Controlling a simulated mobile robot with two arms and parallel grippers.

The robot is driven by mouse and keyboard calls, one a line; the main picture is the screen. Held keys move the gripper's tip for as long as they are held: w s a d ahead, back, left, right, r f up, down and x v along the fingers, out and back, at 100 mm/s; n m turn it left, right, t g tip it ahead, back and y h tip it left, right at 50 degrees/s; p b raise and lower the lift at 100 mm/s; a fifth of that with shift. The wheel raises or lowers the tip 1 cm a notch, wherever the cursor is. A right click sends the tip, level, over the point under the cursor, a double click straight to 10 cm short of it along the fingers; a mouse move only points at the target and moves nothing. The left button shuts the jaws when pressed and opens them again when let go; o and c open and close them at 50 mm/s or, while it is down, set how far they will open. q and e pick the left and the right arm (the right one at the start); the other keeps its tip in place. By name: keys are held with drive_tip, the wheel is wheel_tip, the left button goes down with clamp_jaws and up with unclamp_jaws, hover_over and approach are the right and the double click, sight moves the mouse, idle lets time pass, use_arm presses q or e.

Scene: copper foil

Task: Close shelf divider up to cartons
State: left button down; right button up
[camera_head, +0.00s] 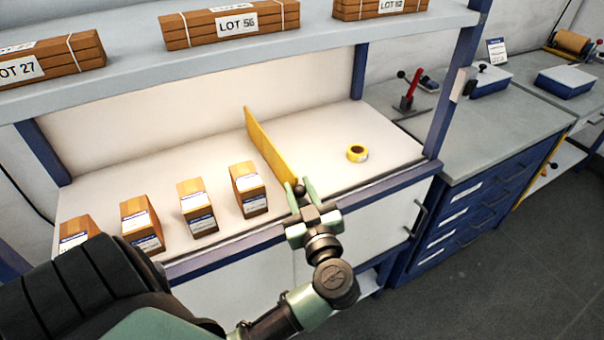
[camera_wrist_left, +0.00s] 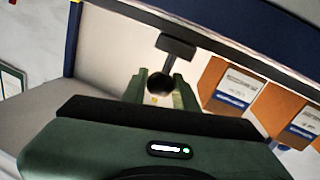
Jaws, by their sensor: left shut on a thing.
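The yellow shelf divider (camera_head: 267,149) stands upright on the white shelf, running from back to front. My left gripper (camera_head: 299,190) is at its front end, shut on the dark round knob (camera_wrist_left: 160,82) there, which shows between the fingers in the left wrist view. Several brown cartons with white and blue labels stand in a row left of the divider. The nearest carton (camera_head: 248,189) has a narrow gap to the divider; it also shows in the left wrist view (camera_wrist_left: 230,88). The leftmost carton (camera_head: 75,233) is partly hidden by my arm. My right gripper is out of view.
An upper shelf (camera_head: 130,70) with strapped brown bundles hangs above. A blue upright (camera_head: 457,85) bounds the right side. A grey-topped workbench (camera_head: 455,130) stands beyond it.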

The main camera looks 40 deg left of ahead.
use_arm(q)
drive_tip(key=c, duration=1.1)
unclamp_jaws()
drive_tip(key=shift+w, duration=0.1)
drive_tip(key=shift+d, duration=0.1)
drive_tip(key=b+v, duration=0.1)
drive_tip(key=v, duration=0.6)
drive_tip(key=shift+s+d, duration=0.25)
drive_tip(key=shift+d, duration=0.05)
